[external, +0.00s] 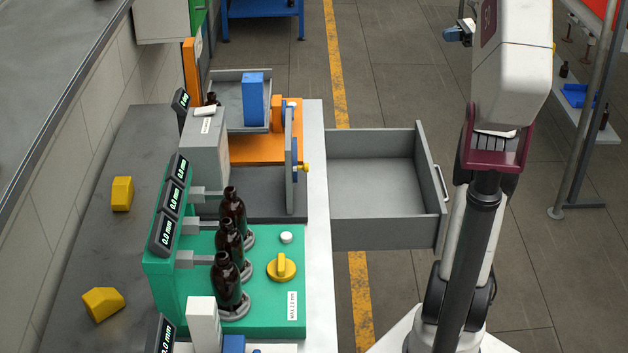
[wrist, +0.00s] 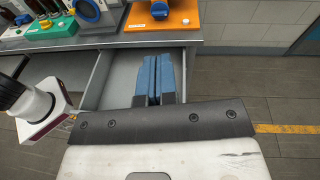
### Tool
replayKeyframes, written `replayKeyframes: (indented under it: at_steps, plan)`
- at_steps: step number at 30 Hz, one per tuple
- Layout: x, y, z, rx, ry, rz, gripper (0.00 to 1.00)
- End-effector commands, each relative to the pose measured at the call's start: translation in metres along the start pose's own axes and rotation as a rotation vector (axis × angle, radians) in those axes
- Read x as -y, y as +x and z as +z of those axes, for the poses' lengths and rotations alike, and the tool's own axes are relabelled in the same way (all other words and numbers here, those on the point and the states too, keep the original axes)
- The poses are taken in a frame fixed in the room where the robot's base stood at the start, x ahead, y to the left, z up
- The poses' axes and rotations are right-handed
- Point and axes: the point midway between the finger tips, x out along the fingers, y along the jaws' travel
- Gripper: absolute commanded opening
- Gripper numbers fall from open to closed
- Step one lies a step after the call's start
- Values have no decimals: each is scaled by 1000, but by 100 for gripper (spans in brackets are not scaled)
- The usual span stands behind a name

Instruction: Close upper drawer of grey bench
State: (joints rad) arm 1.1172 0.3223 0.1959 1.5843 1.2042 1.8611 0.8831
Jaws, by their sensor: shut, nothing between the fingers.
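The grey drawer (external: 430,190) stands pulled far out of the grey bench (external: 316,190), to its right in the external view. Its inside looks empty, and a light handle (external: 441,184) is on its front panel. In the wrist view the drawer (wrist: 121,78) shows below the bench edge (wrist: 120,44), with its front hidden behind my gripper's body. My gripper (wrist: 158,60) has blue fingers, shut together and empty, pointing toward the bench across the view of the drawer. In the external view its blue fingertips (external: 457,33) show at the upper right, beyond and apart from the drawer.
On the bench, a green fixture (external: 260,235) holds brown bottles (external: 228,280) beside a yellow knob (external: 282,267). An orange fixture (external: 265,148) with a blue block (external: 253,98) stands behind it. A metal rack (external: 584,120) stands at the right.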

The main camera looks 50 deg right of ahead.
Motion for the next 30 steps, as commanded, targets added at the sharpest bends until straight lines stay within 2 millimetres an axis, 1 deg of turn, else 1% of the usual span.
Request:
replayKeyframes:
  at_steps: [1, 6, 15, 16, 18, 23, 29, 30]
  plan:
    - [4, -17, -6, 20, 12, -18, 0]
    - [10, -55, -21, 74, 42, -60, 0]
    - [15, -109, -43, 148, 77, -115, 0]
    - [15, -110, -49, 153, 81, -117, 0]
    - [13, -104, -72, 151, 82, -113, 0]
    - [10, -97, -116, 150, 80, -113, 0]
    - [6, -86, -182, 151, 82, -113, 0]
    - [4, -84, -196, 151, 82, -112, 0]
